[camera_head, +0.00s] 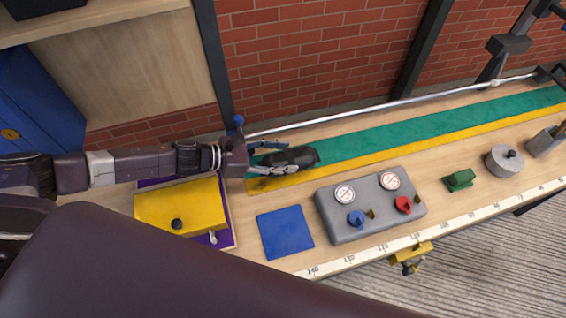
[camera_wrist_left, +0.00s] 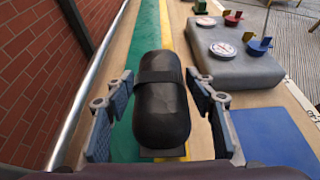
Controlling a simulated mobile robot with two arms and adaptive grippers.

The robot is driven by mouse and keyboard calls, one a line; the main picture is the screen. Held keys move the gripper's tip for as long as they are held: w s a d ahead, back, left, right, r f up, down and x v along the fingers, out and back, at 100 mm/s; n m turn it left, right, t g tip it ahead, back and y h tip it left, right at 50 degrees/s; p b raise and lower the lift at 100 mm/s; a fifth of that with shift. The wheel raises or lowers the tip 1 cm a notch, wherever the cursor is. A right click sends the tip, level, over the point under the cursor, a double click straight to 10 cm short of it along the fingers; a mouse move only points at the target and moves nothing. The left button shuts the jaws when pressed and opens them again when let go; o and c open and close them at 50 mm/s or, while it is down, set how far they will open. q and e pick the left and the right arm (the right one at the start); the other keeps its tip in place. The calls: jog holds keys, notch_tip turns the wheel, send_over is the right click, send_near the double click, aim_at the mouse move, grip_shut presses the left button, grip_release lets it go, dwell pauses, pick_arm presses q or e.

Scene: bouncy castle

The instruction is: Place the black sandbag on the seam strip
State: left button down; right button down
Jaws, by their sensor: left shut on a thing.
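The black sandbag (camera_head: 299,157) is a dark rounded roll with a band around it. It also shows in the middle of the left wrist view (camera_wrist_left: 162,110). My left gripper (camera_head: 283,157) is shut on it, one finger along each side. The bag is over the near left end of the seam strip (camera_head: 390,139), a long green band with a yellow edge, which also runs away in the left wrist view (camera_wrist_left: 149,30). I cannot tell whether the bag touches the strip. My right gripper is not in view.
A grey gauge block (camera_head: 370,228) with red and blue valves and a blue square (camera_head: 285,232) lie in front of the strip. A yellow pouch (camera_head: 180,207) is below my left arm. A metal rod (camera_head: 390,105) runs behind the strip. The strip's right length is clear.

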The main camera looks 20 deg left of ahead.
pick_arm(q)
notch_tip(320, 180, down, 3)
jog(key=shift+w+d+f, duration=0.1)
jog(key=shift+f, duration=0.1)
jog(key=c, duration=1.4)
grip_release()
jog(key=shift+f, duration=0.3)
jog(key=o, duration=0.5)
jog(key=shift+r, duration=0.1)
jog(key=shift+s, duration=0.2)
